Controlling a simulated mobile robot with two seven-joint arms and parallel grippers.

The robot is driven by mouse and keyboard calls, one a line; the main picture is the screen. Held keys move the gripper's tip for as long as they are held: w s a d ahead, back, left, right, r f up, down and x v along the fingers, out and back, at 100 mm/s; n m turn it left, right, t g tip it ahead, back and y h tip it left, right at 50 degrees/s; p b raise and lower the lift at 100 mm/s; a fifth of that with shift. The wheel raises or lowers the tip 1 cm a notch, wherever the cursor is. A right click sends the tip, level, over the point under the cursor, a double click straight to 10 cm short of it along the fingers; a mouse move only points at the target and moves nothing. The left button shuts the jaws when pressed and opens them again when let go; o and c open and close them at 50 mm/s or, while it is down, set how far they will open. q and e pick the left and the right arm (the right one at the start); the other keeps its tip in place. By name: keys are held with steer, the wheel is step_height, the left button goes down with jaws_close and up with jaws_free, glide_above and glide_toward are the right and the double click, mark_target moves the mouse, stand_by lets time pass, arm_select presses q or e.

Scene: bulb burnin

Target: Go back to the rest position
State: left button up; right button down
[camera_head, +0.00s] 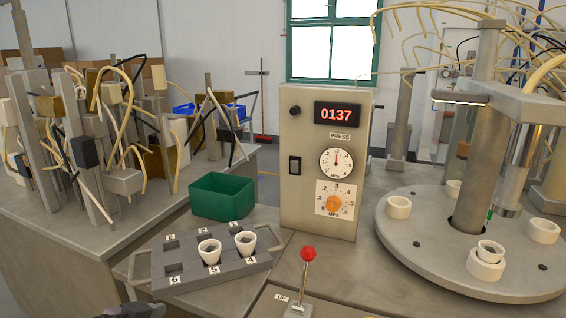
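A dark, blurred shape (134,311) at the bottom edge, left of centre, looks like the end of my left gripper. It is cut off by the frame, so its fingers cannot be made out. It is below and in front of the grey numbered rack (188,277), apart from it in the picture. My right gripper is not in view. Two white cups, one (209,252) by label 5 and one (245,243) by label 4, stand in the rack's front row. A third white cup (490,249) sits in a white holder on the round turntable (425,245).
A green bin (222,196) stands behind the rack. The control box (326,160) reads 0137. A red-knobbed lever (307,254) rises at the front centre. A column and press head (514,160) stand over the turntable. A cluttered bench (45,205) is at left.

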arm_select(q)
steer(key=s+a+f+n+g+y, duration=0.1)
steer(key=s+f+n+g+y, duration=0.15)
steer(key=s+f, duration=0.65)
steer(key=s+f+n+g+y, duration=0.1)
steer(key=s+f+g+y, duration=0.2)
steer(key=s, duration=1.3)
steer(key=w+d+f+t+h+p, duration=0.2)
steer(key=w+f+t+p, duration=0.1)
steer(key=w+f+t, duration=0.2)
steer(key=w+t, duration=0.1)
steer(key=w, duration=0.1)
steer(key=shift+w+d+f, duration=0.15)
steer(key=shift+w+d, duration=0.15)
steer(key=shift+d, duration=0.05)
